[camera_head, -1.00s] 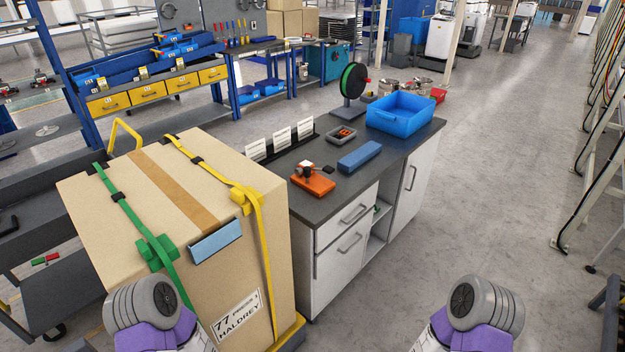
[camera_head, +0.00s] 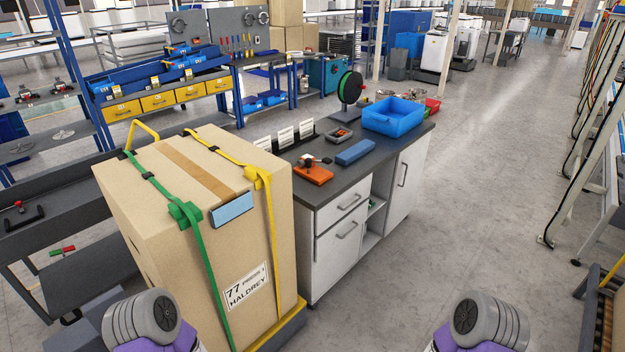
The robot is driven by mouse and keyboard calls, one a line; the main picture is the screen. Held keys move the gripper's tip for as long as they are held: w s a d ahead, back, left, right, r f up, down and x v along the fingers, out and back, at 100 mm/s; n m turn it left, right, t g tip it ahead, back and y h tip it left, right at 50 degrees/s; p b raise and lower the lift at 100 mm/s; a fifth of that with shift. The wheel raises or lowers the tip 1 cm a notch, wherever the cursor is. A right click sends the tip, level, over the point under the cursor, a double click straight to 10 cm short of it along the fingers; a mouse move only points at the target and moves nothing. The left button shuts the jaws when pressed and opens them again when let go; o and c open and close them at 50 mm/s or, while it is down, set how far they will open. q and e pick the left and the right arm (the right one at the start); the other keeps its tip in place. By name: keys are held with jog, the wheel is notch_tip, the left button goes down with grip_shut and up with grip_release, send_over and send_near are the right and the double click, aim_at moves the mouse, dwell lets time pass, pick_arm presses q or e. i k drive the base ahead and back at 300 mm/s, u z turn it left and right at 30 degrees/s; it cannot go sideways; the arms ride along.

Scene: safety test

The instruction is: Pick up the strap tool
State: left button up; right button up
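An orange tool with a black knob (camera_head: 313,173), which looks like the strap tool, lies on the dark top of the workbench (camera_head: 357,176), near its front left corner. Parts of my two arms show at the bottom left and bottom right. Both of my grippers are out of view. A large cardboard box (camera_head: 150,207) stands left of the bench, with a green strap (camera_head: 196,250) and a yellow strap (camera_head: 232,157) around it.
On the bench are a blue block (camera_head: 355,152), a small grey tray (camera_head: 339,136), white cards (camera_head: 285,138), a green-and-black reel (camera_head: 351,88) and a blue bin (camera_head: 393,117). The floor (camera_head: 480,190) right of the bench is clear. Racks stand at the far right.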

aim_at(313, 165)
jog(key=z, duration=0.85)
jog(key=i, duration=1)
jog(key=z, duration=0.4)
jog(key=i, duration=1.4)
jog(key=u, duration=0.9)
